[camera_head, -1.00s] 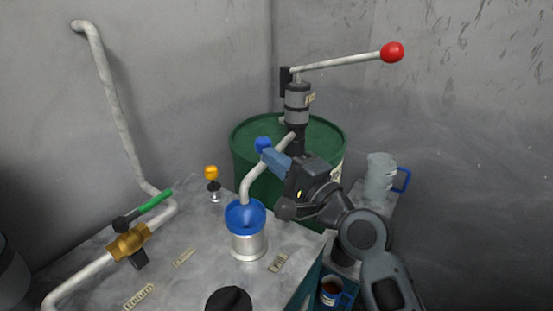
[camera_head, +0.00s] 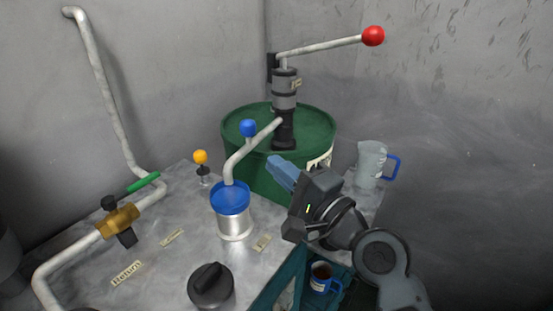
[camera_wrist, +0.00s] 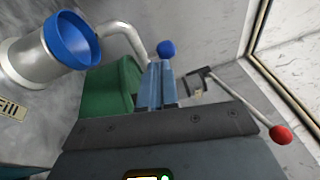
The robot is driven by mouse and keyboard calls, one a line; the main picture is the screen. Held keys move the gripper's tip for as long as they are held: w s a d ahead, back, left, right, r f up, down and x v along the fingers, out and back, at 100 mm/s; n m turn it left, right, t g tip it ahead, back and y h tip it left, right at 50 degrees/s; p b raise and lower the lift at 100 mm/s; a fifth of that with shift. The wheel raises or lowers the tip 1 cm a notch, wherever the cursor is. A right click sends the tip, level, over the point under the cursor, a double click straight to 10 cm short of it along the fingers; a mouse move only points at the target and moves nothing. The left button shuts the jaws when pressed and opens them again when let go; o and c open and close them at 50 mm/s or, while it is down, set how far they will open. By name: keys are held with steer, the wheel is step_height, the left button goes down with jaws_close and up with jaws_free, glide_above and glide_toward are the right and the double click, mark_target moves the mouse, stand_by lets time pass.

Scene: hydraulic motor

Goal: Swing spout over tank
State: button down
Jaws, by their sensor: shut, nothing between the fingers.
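The pump's curved grey spout (camera_head: 246,152) runs from the pump body (camera_head: 284,95) on the green drum (camera_head: 309,128) to the left. Its end points down into the blue funnel rim (camera_head: 231,196) of the metal tank neck (camera_head: 235,224). A blue knob (camera_head: 248,128) stands up from the spout. My gripper (camera_head: 273,164) is shut and empty, to the right of the spout and below the knob, apart from both. In the wrist view the blue knob (camera_wrist: 167,48) shows just beyond my blue fingertips (camera_wrist: 160,66), and the funnel (camera_wrist: 71,39) is at left.
A pump lever with a red ball (camera_head: 373,36) reaches right above my arm. A yellow-knobbed part (camera_head: 200,157), a black cap (camera_head: 211,286) and a brass valve (camera_head: 118,220) are on the tank top. A jug (camera_head: 371,165) stands right of the drum; a mug (camera_head: 321,278) sits low.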

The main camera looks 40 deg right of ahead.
steer(key=shift+s+a+f+b, duration=0.15)
steer(key=shift+s+a, duration=0.2)
steer(key=shift+s, duration=0.4)
steer(key=shift+s+a+f+b, duration=0.15)
steer(key=shift+s+a, duration=0.15)
steer(key=shift+s, duration=0.5)
steer(key=shift+s+a+b, duration=0.15)
steer(key=shift+s+a, duration=0.2)
steer(key=shift+s, duration=0.4)
steer(key=shift+f, duration=0.1)
steer(key=s+a+f+n+g+h, duration=0.2)
steer(key=s+f+n, duration=0.1)
steer(key=s+f, duration=0.4)
steer(key=s+f+n+g, duration=0.1)
steer(key=s+n, duration=0.6)
steer(key=s, duration=0.4)
steer(key=s+a+f+n+g, duration=0.1)
steer(key=s+f+n, duration=0.1)
steer(key=s+n, duration=0.6)
steer(key=s, duration=0.4)
steer(key=shift+f+n+g+y, duration=0.25)
steer(key=shift+n+g+y, duration=0.05)
steer(key=shift+g, duration=0.1)
